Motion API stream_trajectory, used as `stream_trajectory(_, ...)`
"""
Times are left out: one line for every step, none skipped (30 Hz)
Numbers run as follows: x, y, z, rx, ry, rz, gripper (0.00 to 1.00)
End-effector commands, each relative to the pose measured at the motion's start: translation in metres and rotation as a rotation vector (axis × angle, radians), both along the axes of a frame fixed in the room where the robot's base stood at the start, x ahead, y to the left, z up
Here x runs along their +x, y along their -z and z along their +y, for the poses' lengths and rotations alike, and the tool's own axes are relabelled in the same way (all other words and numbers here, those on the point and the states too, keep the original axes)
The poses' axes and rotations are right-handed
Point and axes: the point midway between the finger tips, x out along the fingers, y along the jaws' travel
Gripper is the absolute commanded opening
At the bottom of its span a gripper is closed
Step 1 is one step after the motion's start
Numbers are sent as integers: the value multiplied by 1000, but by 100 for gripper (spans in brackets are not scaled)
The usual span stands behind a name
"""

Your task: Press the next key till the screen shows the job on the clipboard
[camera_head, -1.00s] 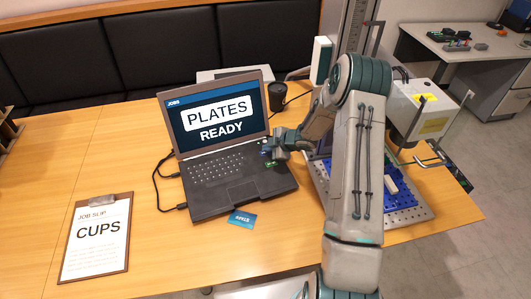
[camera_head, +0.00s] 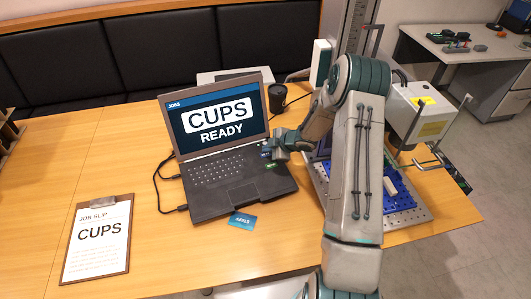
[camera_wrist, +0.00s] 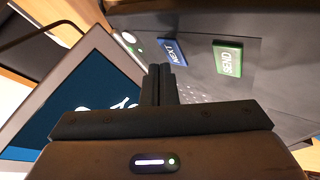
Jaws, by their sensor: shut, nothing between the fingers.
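The laptop screen (camera_head: 218,112) reads "CUPS READY" under a "JOBS" header. The clipboard (camera_head: 97,240) at the left holds a job slip that reads "CUPS". In the wrist view a blue key marked NEXT (camera_wrist: 172,51) and a green key marked SEND (camera_wrist: 228,58) sit on the laptop deck. The green key also shows in the head view (camera_head: 270,166). My gripper (camera_head: 266,149) is shut and empty over the right side of the keyboard. In the wrist view its fingertips (camera_wrist: 161,70) are beside the NEXT key, with the key's lettering uncovered; I cannot tell their exact height.
A black cup (camera_head: 277,98) stands behind the laptop's right side. A blue card (camera_head: 242,221) lies in front of the laptop. The laser marker (camera_head: 420,118) and its perforated bed (camera_head: 405,213) are at the right, partly behind my arm.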

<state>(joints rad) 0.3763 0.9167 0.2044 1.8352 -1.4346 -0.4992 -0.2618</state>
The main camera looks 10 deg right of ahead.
Motion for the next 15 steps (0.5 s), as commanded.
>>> stream_trajectory(0, -3, 0, 0, 0, 0, 0)
stream_trajectory(0, -3, 0, 0, 0, 0, 0)
stream_trajectory(0, -3, 0, 0, 0, 0, 0)
stream_trajectory(0, -3, 0, 0, 0, 0, 0)
stream_trajectory(0, -2, 0, 0, 0, 0, 0)
stream_trajectory(0, -2, 0, 0, 0, 0, 0)
stream_trajectory(0, -2, 0, 0, 0, 0, 0)
stream_trajectory(0, -2, 0, 0, 0, 0, 0)
stream_trajectory(0, -2, 0, 0, 0, 0, 0)
stream_trajectory(0, -3, 0, 0, 0, 0, 0)
stream_trajectory(0, -3, 0, 0, 0, 0, 0)
stream_trajectory(0, -5, 0, 0, 0, 0, 0)
stream_trajectory(0, -7, 0, 0, 0, 0, 0)
stream_trajectory(0, -9, 0, 0, 0, 0, 0)
stream_trajectory(0, -12, 0, 0, 0, 0, 0)
